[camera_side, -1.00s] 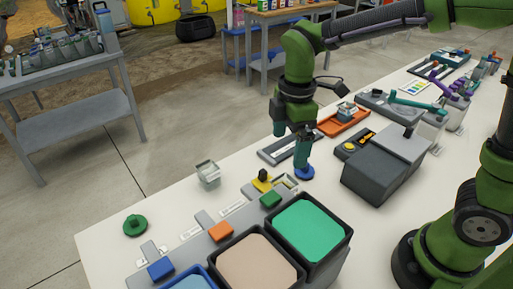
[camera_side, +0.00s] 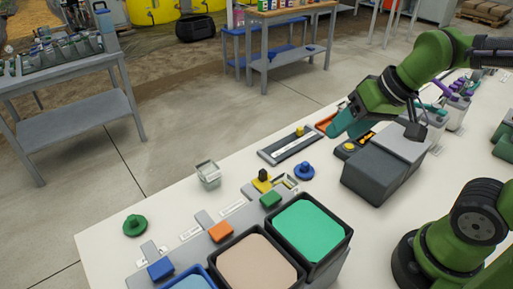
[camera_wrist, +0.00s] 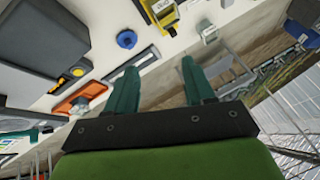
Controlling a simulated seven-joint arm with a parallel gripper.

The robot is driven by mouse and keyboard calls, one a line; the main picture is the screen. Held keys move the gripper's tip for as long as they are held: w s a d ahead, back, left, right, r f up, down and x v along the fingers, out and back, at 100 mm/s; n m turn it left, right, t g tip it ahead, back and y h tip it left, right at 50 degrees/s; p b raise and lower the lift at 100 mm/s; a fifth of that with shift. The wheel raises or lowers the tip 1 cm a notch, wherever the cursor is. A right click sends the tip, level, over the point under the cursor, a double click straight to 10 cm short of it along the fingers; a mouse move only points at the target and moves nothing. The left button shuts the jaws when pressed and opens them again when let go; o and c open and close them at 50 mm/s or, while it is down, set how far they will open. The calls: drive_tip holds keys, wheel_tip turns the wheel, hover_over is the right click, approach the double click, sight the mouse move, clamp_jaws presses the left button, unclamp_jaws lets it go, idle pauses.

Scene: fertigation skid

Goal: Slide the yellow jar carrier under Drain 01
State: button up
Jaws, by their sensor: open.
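A yellow piece with a dark knob (camera_side: 262,182), which looks like the jar carrier, sits on the table behind the green block. It also shows as a yellow frame at the top of the wrist view (camera_wrist: 168,24). No Drain 01 label is readable, so I cannot tell which outlet it is. A small clear jar (camera_side: 208,174) stands left of the yellow piece. My gripper (camera_wrist: 160,66) is open, with nothing between its teal fingers. In the side view it hangs raised beside the dark grey box, right of the yellow piece and apart from it.
A blue round knob (camera_side: 304,171) stands on the table right of the yellow piece. Behind it lies a slotted grey plate (camera_side: 290,146). Bins with green (camera_side: 308,230) and tan fill stand in front. A dark grey box (camera_side: 382,168) and a partly hidden orange tray (camera_wrist: 85,98) are nearby.

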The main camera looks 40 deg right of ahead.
sight(263, 171)
drive_tip(key=w+a+f+n+g, duration=0.1)
drive_tip(key=w+a+g, duration=0.1)
drive_tip(key=w, duration=0.3)
drive_tip(key=w+a+f+n+g+h, duration=0.1)
drive_tip(key=w+a, duration=0.1)
drive_tip(key=w, duration=0.3)
drive_tip(key=w+a+f+n+g+h, duration=0.1)
drive_tip(key=w+a+f+g, duration=0.1)
drive_tip(key=w, duration=0.4)
drive_tip(key=shift+w+a+g, duration=0.1)
drive_tip(key=shift+a+g, duration=0.2)
drive_tip(key=shift+c, duration=0.2)
drive_tip(key=f, duration=1.5)
drive_tip(key=shift+w+f, duration=0.15)
drive_tip(key=shift+w, duration=0.25)
drive_tip(key=shift+c, duration=0.3)
clamp_jaws()
